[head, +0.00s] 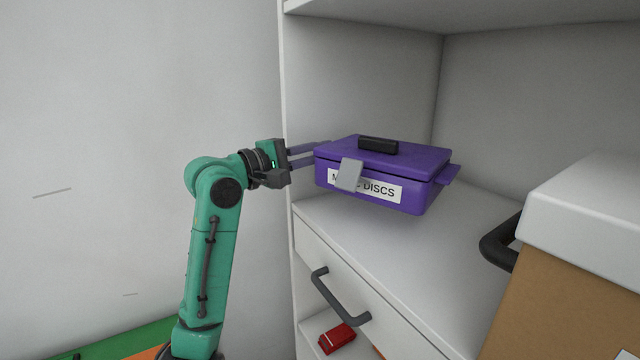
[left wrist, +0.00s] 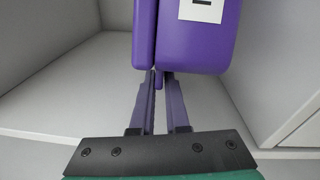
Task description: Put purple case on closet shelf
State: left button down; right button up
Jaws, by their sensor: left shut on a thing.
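The purple case (head: 380,165) has a black handle on its lid, a grey latch and a white label reading "DISCS" in part. My left gripper (head: 318,155) is shut on the left side of the case. The case is over the closet shelf (head: 440,250), inside the opening, and looks held slightly above the surface. In the left wrist view the fingers (left wrist: 161,85) meet at the edge of the purple case (left wrist: 195,40). My right gripper is not in view.
A brown box with a white lid (head: 570,250) stands at the right of the shelf. A drawer with a dark handle (head: 340,300) is below the shelf. A red object (head: 337,338) lies lower down. The closet's left side panel (head: 288,110) is beside the gripper.

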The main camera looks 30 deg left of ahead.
pick_arm(q)
notch_tip(320, 180, down, 7)
jog(key=shift+s+a+r, duration=0.1)
jog(key=shift+r, duration=0.05)
jog(key=c, duration=0.9)
grip_release()
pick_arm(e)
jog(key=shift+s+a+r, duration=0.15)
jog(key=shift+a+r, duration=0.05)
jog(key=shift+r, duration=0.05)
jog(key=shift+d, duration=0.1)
pick_arm(q)
jog(key=shift+s+a+f, duration=0.1)
jog(key=shift+s+f, duration=0.1)
jog(key=shift+s, duration=0.2)
jog(key=shift+b+v, duration=2.55)
jog(key=shift+v, duration=3.05)
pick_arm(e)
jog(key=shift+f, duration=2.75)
pick_arm(q)
jog(key=shift+r, duration=0.1)
